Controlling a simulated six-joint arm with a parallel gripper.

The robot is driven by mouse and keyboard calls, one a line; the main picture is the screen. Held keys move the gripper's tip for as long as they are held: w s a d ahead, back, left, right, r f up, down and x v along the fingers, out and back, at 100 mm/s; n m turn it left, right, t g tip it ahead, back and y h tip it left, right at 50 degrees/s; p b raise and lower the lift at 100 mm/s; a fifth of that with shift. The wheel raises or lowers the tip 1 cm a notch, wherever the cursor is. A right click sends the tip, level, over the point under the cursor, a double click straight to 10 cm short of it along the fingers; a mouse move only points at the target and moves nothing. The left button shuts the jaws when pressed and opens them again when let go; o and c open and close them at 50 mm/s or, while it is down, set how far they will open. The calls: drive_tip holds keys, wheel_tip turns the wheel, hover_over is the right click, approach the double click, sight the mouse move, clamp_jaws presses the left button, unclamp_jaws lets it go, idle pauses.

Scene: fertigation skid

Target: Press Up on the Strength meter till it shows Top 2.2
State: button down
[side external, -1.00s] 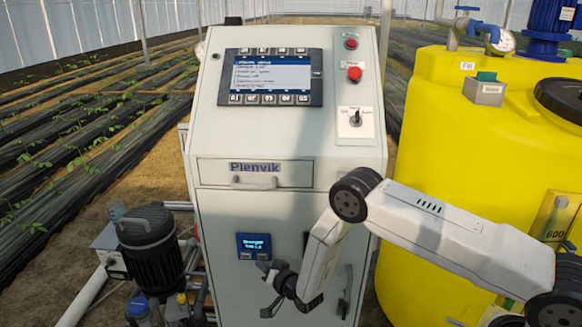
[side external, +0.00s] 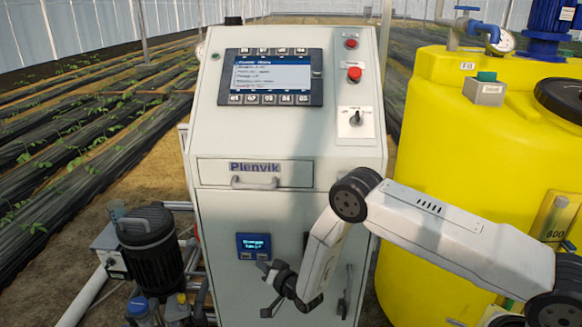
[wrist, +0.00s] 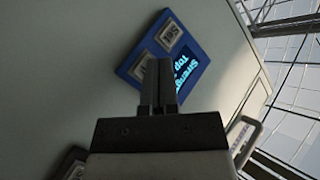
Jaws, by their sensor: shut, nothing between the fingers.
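The Strength meter (side external: 254,246) is a small blue unit on the front of the grey cabinet, with a lit display above two grey keys. My gripper (side external: 266,268) is shut and empty, just in front of the meter's lower right. In the wrist view my gripper's fingertips (wrist: 159,64) overlap the display's edge and partly cover one key (wrist: 146,66); I cannot tell whether they touch. The other key (wrist: 169,33) is clear. The display (wrist: 187,70) reads "Strength" and "Top"; its number is not legible.
The cabinet carries a drawer handle (side external: 254,183), a controller screen (side external: 270,75), a red button (side external: 354,74) and a rotary switch (side external: 355,118) higher up. A yellow tank (side external: 430,130) stands to the right, a black pump (side external: 150,245) to the left.

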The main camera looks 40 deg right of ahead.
drive_tip(key=shift+w+d, duration=0.55)
idle(1.5)
drive_tip(key=shift+s+a, duration=0.55)
drive_tip(key=shift+s+a, duration=0.1)
idle(0.5)
drive_tip(key=shift+s+a, duration=1.7)
